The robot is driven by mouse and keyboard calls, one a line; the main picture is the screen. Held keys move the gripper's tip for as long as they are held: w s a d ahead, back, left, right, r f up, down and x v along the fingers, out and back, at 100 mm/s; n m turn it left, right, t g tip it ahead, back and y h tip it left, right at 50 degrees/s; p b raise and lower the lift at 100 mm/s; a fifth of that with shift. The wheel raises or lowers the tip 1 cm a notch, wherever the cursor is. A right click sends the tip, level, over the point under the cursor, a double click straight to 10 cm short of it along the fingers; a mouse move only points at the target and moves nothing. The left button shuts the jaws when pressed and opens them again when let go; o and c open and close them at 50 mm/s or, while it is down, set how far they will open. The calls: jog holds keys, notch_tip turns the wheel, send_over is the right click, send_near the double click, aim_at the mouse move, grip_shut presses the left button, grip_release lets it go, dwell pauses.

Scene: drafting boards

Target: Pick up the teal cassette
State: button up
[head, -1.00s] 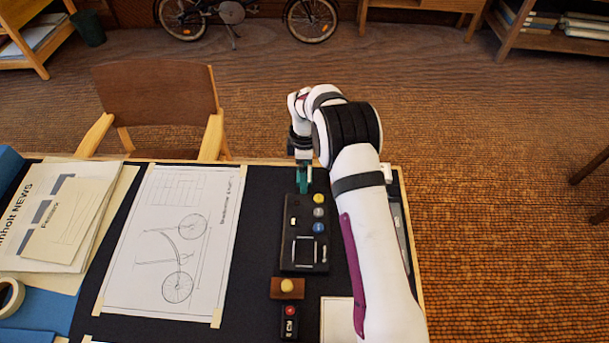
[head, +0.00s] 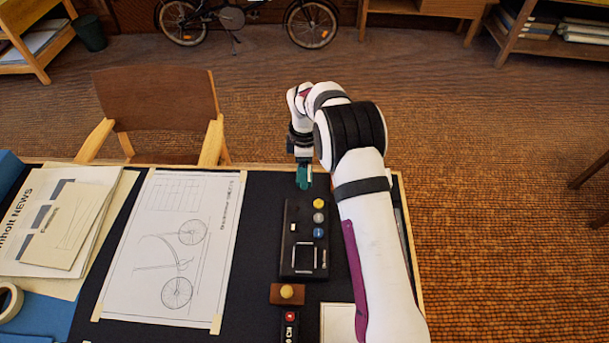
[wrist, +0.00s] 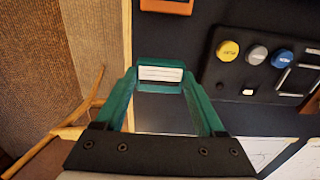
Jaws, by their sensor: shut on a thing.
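The teal cassette (wrist: 160,73) has a white label and sits between the tips of my gripper (wrist: 161,80) in the wrist view. The green fingers are shut on its two sides. In the head view my gripper (head: 304,180) points down over the far edge of the dark board, just beyond the black button device. There the cassette and the green fingers are close in colour, and I cannot separate them clearly. The cassette appears held above the board.
The black device (head: 291,265) has yellow, grey and blue buttons. An orange item (wrist: 165,6) lies beside the gripper. A taped bicycle drawing (head: 150,290) is left; a chair (head: 155,100) stands beyond the edge.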

jog(key=s+d+r, duration=0.3)
jog(key=d+r, duration=0.5)
jog(key=d, duration=0.2)
jog(key=s+a, duration=0.1)
jog(key=s, duration=0.1)
jog(key=s+a, duration=0.2)
jog(key=s, duration=0.1)
jog(key=s+a, duration=0.2)
jog(key=s, duration=0.1)
jog(key=shift+s+a+f, duration=0.1)
jog(key=shift+a+f, duration=0.15)
jog(key=shift+f, duration=0.15)
send_over(304, 257)
jog(key=shift+f, duration=0.85)
jog(key=shift+s+f, duration=0.1)
jog(key=shift+f, duration=1.95)
jog(key=shift+f, duration=0.2)
jog(key=shift+f, duration=0.25)
jog(key=shift+f, duration=0.2)
